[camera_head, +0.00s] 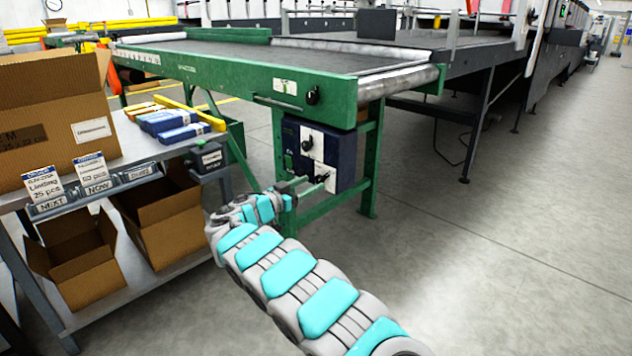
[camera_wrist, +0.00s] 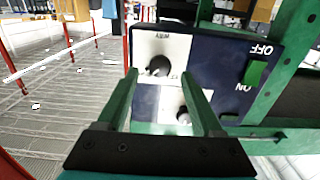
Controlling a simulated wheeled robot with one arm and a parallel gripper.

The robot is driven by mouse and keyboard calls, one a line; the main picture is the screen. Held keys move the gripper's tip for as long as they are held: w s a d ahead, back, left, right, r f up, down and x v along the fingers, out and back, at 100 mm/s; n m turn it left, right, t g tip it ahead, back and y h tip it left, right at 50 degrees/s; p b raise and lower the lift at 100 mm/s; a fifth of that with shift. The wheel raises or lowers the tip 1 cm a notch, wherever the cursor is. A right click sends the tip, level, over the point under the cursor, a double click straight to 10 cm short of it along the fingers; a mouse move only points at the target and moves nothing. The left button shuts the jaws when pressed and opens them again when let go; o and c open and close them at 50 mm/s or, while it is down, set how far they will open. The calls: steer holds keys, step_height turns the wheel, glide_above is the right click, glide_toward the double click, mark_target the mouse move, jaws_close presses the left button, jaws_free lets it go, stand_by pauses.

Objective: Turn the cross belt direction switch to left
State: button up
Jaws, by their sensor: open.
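A dark blue control box (camera_head: 345,150) hangs under the green conveyor's near end. It carries an upper knob (camera_head: 307,143) and a lower knob (camera_head: 321,178), each black on a white plate. I cannot read which one is the cross belt direction switch. In the wrist view, one knob (camera_wrist: 158,66) shows between the fingertips and another (camera_wrist: 183,116) lies lower, nearer the gripper's base. My gripper (camera_head: 311,184) is open in front of the box, with its green fingers (camera_wrist: 159,75) parted; contact with a knob cannot be told.
A green rocker (camera_wrist: 255,74) marked OFF and ON sits on the box's right in the wrist view. Another black knob (camera_head: 312,96) is on the conveyor frame (camera_head: 250,88). A table with cardboard boxes (camera_head: 60,115) stands left. Floor (camera_head: 480,250) on the right is clear.

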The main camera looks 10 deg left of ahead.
mark_target(321, 179)
steer(key=shift+x, duration=1.45)
steer(key=shift+c, duration=0.2)
jaws_close()
